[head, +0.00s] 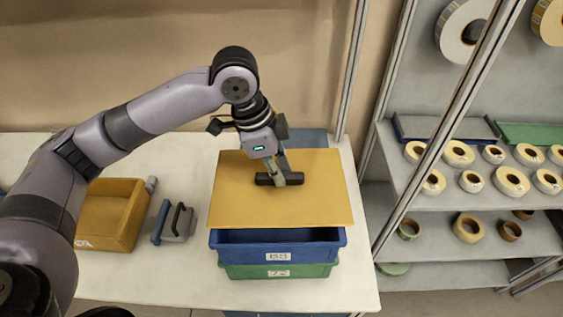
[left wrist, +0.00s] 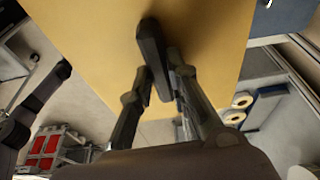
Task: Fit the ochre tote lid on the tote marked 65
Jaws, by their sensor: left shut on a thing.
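The ochre tote lid (head: 240,200) is a flat panel with a black bar handle (head: 264,180) on top. My left gripper (head: 282,180) is shut on that handle, and the wrist view shows its fingers (left wrist: 158,85) around the handle. The lid is over the blue tote (head: 230,254), covering its rear part. The tote's dark inside shows below the lid's front edge, so the lid is apart from the front rim. The blue tote stands on a green tote (head: 250,271). My right gripper is not in view.
An ochre open bin (head: 128,238) and a grey tool with a dark handle (head: 177,224) lie left on the white table (head: 340,292). A metal-framed shelf (head: 460,218) with several tape reels stands right. A wall closes the back.

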